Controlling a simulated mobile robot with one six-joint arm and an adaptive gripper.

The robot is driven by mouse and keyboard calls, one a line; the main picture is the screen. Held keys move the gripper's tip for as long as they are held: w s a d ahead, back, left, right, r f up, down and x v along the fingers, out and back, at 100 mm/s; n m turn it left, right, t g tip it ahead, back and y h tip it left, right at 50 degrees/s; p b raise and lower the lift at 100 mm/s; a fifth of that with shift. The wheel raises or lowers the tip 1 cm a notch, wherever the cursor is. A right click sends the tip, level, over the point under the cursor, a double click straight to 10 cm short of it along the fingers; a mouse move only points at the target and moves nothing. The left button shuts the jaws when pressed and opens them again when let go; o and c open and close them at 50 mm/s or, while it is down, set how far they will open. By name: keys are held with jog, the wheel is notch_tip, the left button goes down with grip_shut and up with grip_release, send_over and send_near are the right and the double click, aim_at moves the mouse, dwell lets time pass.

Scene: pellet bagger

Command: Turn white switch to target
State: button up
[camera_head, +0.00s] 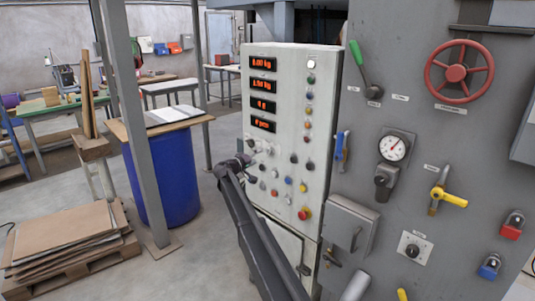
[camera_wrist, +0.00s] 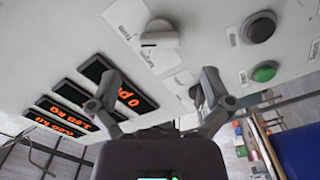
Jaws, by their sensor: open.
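The grey control panel (camera_head: 285,95) carries small white knobs (camera_head: 266,148) at its left, below the red displays. In the wrist view a white switch (camera_wrist: 160,36) with a raised grip bar sits on a pale plate, ahead of my gripper and between the lines of its fingers. A second pale plate (camera_wrist: 180,84) lies nearer, partly hidden by the right finger. My gripper (camera_wrist: 160,82) is open and empty, its fingers spread apart and short of the switch. In the head view my gripper (camera_head: 236,165) is at the panel's left edge, beside the knobs; its fingertips are hard to make out.
Red digit displays (camera_wrist: 90,105) lie left of my gripper in the wrist view. A black button (camera_wrist: 260,28) and a green button (camera_wrist: 264,72) are at right. A red emergency button (camera_head: 304,214) sits lower on the panel. A blue drum (camera_head: 165,175) stands left.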

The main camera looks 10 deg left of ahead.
aim_at(267, 152)
jog(key=shift+x, duration=3.15)
jog(key=shift+s, duration=0.1)
jog(key=shift+a, duration=0.1)
jog(key=c, duration=1.1)
